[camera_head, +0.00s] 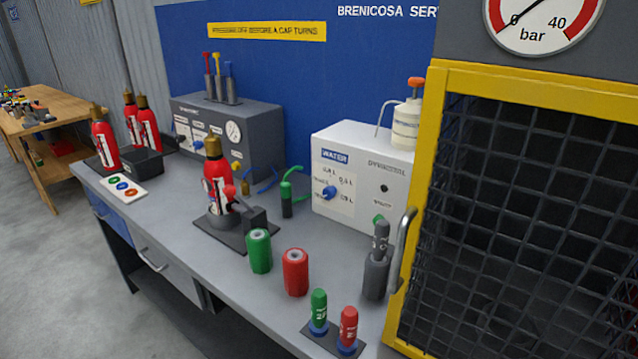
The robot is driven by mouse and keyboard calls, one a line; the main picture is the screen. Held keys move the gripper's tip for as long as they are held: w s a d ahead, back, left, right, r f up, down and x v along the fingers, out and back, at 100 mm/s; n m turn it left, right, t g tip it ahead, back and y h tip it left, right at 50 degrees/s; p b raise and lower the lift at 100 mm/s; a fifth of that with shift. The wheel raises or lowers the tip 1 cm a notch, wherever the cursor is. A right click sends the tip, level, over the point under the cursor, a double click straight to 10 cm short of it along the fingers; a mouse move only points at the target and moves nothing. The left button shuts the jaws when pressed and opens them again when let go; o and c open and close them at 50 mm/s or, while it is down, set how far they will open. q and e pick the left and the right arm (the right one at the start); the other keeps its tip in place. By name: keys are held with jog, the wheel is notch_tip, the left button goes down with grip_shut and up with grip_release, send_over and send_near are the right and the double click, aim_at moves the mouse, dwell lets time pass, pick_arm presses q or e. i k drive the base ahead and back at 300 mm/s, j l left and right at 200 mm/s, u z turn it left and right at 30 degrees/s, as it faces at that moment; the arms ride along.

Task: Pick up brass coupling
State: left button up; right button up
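A small brass-coloured piece (245,187), which looks like the brass coupling, is on the grey bench near the front of the dark grey console. It is beside a blue hose, and I cannot tell whether it is joined to that hose. A red extinguisher (217,183) with a brass-coloured top stands in a dark clamp stand (230,235) just in front and to the left of it. Neither of my grippers is in view.
The dark grey console (260,125) and white water unit (345,200) line the back. Green (259,251) and red (295,272) cylinders stand in front, near small bottles. A yellow-framed mesh cage (425,200) blocks the right. More extinguishers (105,146) stand at left.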

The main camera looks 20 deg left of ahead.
aim_at(245, 185)
jog(key=j+z, duration=1.15)
jog(key=k+j+z, duration=0.1)
jog(key=j+z, duration=0.25)
jog(key=j, duration=0.1)
